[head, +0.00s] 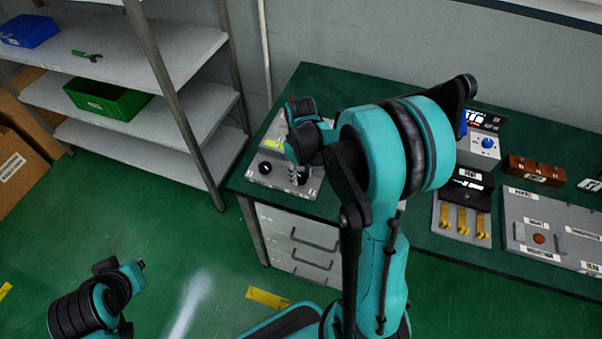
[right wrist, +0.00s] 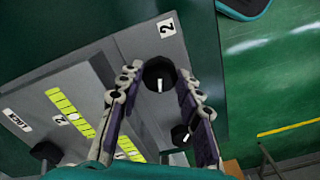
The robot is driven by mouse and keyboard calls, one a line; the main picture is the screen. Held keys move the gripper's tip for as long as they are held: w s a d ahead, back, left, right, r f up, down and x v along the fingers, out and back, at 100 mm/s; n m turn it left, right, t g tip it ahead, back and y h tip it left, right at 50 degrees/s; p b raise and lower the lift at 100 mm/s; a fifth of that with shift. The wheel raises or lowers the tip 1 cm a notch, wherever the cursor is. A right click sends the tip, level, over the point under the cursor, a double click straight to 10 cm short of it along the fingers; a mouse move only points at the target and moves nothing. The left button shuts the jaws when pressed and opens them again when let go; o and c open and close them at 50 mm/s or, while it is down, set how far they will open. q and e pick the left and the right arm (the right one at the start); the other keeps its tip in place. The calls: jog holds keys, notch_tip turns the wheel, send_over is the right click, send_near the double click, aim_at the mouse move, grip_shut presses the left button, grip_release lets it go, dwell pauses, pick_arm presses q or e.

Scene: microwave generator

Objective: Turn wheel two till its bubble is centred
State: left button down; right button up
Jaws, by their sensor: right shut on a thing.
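Wheel two is a black round knob (right wrist: 160,72) with a white pointer line, next to a label "2" (right wrist: 167,27), in the right wrist view. My right gripper (right wrist: 158,76) has its two fingers on either side of this knob and is shut on it. The grey levelling device (head: 255,178) stands on the bench's left end. A yellow-green level strip (right wrist: 70,112) lies left of the fingers, with a pale spot near its middle. A second yellow-green strip (right wrist: 127,146) is partly covered by my gripper. I cannot tell which bubble is wheel two's.
Another black knob (right wrist: 180,133) shows between my fingers, and one more (right wrist: 44,151) at the lower left. On the bench stand a panel with yellow levers (head: 462,222), a blue-knobbed box (head: 486,151) and a brown block (head: 535,170). Metal shelves (head: 120,150) stand left.

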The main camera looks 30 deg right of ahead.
aim_at(301, 176)
jog(key=shift+n, duration=0.4)
jog(key=o, duration=1.2)
jog(key=shift+c, duration=0.2)
notch_tip(301, 176, up, 12)
jog(key=s+a+m+t, duration=0.2)
jog(key=s+a+t, duration=0.5)
jog(key=s+a, duration=0.3)
jog(key=shift+s+a+r+m, duration=0.3)
jog(key=shift+s+a, duration=0.05)
jog(key=shift+s, duration=0.2)
